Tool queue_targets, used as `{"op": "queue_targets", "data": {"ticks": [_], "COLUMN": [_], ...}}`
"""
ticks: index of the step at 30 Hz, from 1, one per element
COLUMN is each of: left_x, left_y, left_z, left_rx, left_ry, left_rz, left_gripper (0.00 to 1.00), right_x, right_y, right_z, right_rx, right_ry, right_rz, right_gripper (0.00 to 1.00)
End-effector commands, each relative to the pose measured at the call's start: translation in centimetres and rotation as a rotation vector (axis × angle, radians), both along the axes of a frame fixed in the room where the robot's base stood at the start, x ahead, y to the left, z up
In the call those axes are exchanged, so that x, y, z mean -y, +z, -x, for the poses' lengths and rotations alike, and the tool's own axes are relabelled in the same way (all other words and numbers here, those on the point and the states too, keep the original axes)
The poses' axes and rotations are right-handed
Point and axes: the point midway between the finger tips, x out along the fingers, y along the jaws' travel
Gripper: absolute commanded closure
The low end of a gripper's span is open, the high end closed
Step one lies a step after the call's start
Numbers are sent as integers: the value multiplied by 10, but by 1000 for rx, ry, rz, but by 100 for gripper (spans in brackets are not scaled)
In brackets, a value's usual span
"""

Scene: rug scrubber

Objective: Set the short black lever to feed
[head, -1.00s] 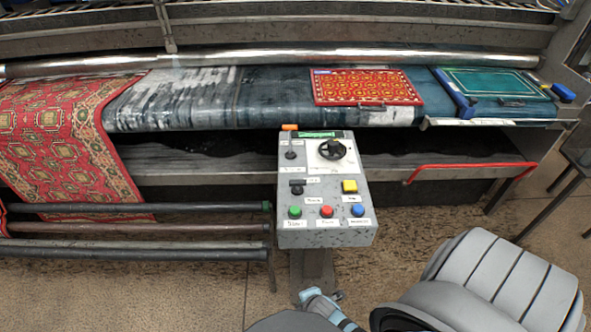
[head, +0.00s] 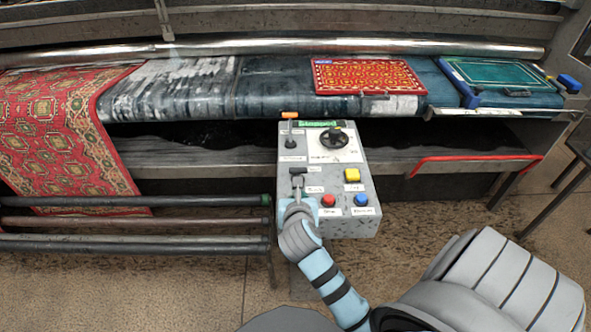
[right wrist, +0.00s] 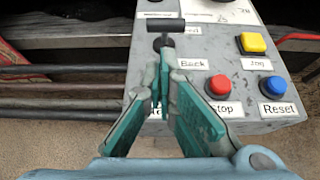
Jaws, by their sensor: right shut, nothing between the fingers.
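The short black lever (head: 298,170) is a T-shaped handle on the grey control panel (head: 353,212). In the right wrist view its bar (right wrist: 180,27) sits just beyond the fingertips. A label reading "Back" is below it; the label above it is partly covered by the bar. My right gripper (head: 297,182) is over the panel's lower left, just in front of the lever. In the right wrist view its green fingers (right wrist: 162,80) are shut and empty. I cannot tell whether they touch the lever. My left gripper is not in view.
The panel also carries an orange-topped lever (head: 290,130), a black handwheel (head: 334,142), a yellow button (head: 352,175), a red Stop button (head: 328,201) and a blue Reset button (head: 361,199). The green display (head: 318,124) reads "Stopped". Dark rollers (head: 130,240) lie left.

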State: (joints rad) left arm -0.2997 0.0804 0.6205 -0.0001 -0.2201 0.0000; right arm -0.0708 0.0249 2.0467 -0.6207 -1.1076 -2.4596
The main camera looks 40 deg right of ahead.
Motion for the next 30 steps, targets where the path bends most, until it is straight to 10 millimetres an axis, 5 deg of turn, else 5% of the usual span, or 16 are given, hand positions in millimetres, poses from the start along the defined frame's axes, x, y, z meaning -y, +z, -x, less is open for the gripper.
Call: {"op": "queue_targets", "data": {"ticks": [12,30], "left_x": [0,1], "left_y": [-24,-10], "left_z": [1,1], "left_rx": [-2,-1], "left_ry": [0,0], "left_rz": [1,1], "left_gripper": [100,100], "right_x": [36,42], "right_y": [-35,-29], "right_z": [-47,-47], "right_rx": [1,-21], "right_ry": [0,-9], "right_rz": [-1,-15], "right_gripper": [100,100]}}
